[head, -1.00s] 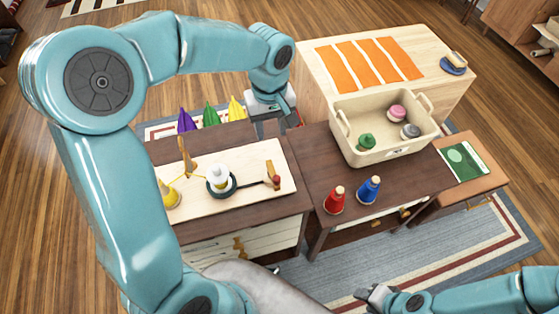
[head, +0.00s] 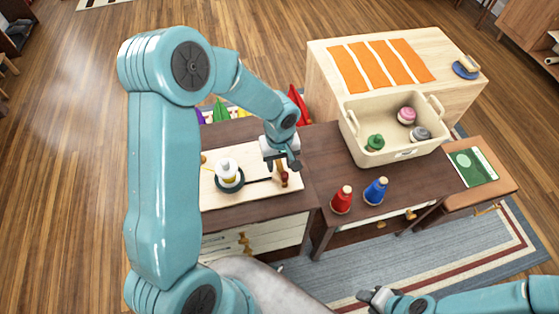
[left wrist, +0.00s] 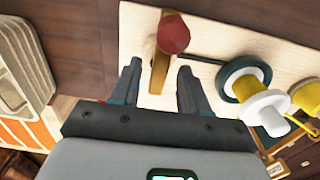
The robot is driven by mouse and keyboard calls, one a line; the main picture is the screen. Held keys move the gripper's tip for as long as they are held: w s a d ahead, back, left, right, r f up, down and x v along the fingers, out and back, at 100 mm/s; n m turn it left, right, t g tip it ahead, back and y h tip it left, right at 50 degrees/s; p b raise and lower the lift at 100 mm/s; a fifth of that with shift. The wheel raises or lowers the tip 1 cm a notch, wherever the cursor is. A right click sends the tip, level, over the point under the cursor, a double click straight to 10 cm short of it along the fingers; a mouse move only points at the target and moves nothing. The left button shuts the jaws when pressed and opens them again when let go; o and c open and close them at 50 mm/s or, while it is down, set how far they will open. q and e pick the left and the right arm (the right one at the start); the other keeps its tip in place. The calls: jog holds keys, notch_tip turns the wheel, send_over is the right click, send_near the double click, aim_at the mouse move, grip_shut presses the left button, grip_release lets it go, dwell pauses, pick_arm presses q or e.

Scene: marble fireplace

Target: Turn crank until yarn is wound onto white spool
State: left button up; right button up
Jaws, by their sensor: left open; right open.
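The white spool (head: 228,168) stands on a dark green disc on a pale board. In the left wrist view, the white spool (left wrist: 264,108) has a yellow band of yarn (left wrist: 246,88) around it. A dark crank arm (left wrist: 205,59) runs from the disc to a wooden handle with a red knob (left wrist: 173,35). In the head view the red-tipped handle (head: 284,180) is just below my left gripper (head: 282,164). My left gripper (left wrist: 159,76) is open, with its fingers on either side of the handle. My right gripper (head: 372,297) is open and empty at the bottom.
A red spool (head: 342,199) and a blue spool (head: 376,191) stand right of the board. Behind them is a cream bin (head: 350,128) with pink, grey and green spools. A yellow object (left wrist: 308,97) is beside the white spool.

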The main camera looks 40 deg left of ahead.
pick_arm(q)
grip_shut()
